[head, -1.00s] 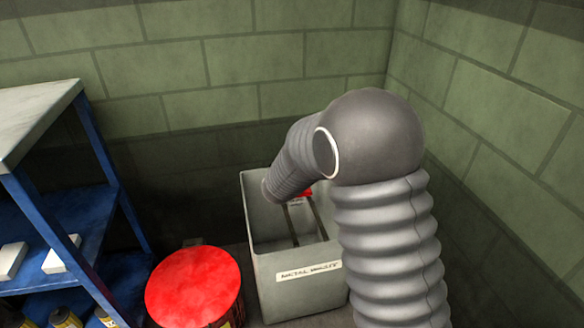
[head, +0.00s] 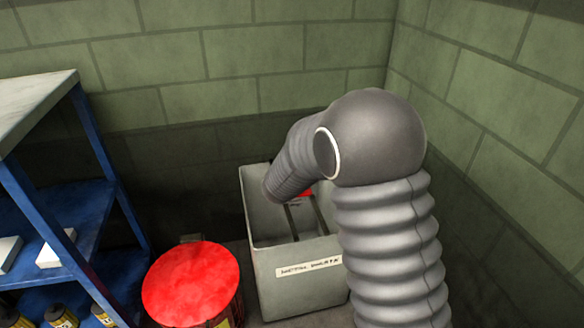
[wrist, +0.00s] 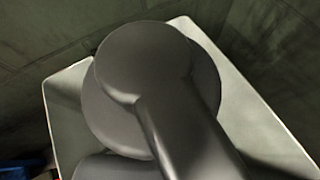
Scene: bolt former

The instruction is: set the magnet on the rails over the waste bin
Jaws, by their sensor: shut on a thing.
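The waste bin (head: 300,290) is a grey open box with a white label, standing against the back wall in the head view. Two dark rails (head: 291,222) run across its open top. A small red thing (head: 304,193) shows at the rails' far end beside my arm; it may be the magnet, but too little shows to be sure.
A red-topped drum (head: 191,283) stands close to the bin's left side. A blue shelf unit (head: 95,165) with white boxes and several small bottles is at the far left. Green block walls close off the back and right.

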